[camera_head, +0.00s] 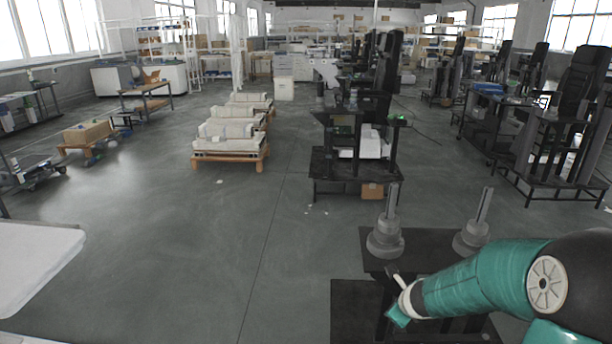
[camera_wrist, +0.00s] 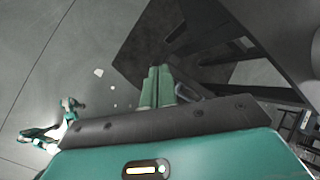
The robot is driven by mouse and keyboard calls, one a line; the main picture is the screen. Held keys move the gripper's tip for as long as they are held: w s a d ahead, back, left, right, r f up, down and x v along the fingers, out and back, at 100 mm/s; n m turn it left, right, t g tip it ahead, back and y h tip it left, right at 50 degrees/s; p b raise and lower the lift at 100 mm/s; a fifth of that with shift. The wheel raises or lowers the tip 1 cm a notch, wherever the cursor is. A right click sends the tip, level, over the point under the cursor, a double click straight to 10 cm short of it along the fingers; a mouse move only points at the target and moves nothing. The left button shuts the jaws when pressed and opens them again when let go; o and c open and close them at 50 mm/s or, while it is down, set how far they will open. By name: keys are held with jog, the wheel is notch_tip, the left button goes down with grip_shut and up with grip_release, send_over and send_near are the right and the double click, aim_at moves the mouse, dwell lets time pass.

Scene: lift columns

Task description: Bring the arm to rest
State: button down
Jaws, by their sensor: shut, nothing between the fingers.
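My teal and black arm reaches in from the right in the head view, bent low in front of a dark stand (camera_head: 425,240). In the wrist view my gripper (camera_wrist: 158,72) shows as two green fingers lying together, shut and empty. The gripper's fingers are hard to make out in the head view. Two grey lift columns, the left one (camera_head: 385,240) and the right one (camera_head: 471,238), stand upright on the dark stand behind the arm. The wrist view looks down past the fingers to a dark, blurred surface and the grey floor.
A white-topped surface (camera_head: 35,262) edges in at the left. Stacked pale blocks on wooden pallets (camera_head: 228,146) stand mid-floor. A black workstation (camera_head: 352,172) stands beyond the stand, and more black racks line the right. The grey floor (camera_head: 240,240) between is clear.

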jog(key=s+a+r+n+y, duration=0.1)
jog(key=s+a+r+n, duration=0.4)
jog(key=r+n, duration=0.3)
jog(key=s+a+r+n+y, duration=0.1)
jog(key=s+a+r+n, duration=0.45)
jog(key=r+n, duration=0.2)
jog(key=s+d+r+n+h, duration=0.1)
jog(key=s+r+n, duration=0.2)
jog(key=s+n, duration=0.3)
jog(key=s+r+n+g+h, duration=0.1)
jog(key=s+r+n, duration=0.2)
jog(key=s, duration=0.8)
jog(key=n, duration=0.2)
jog(key=shift+d+n+g, duration=0.3)
jog(key=shift+d+n, duration=0.05)
jog(key=shift+d, duration=0.05)
jog(key=shift+s+d, duration=0.1)
jog(key=shift+d, duration=0.15)
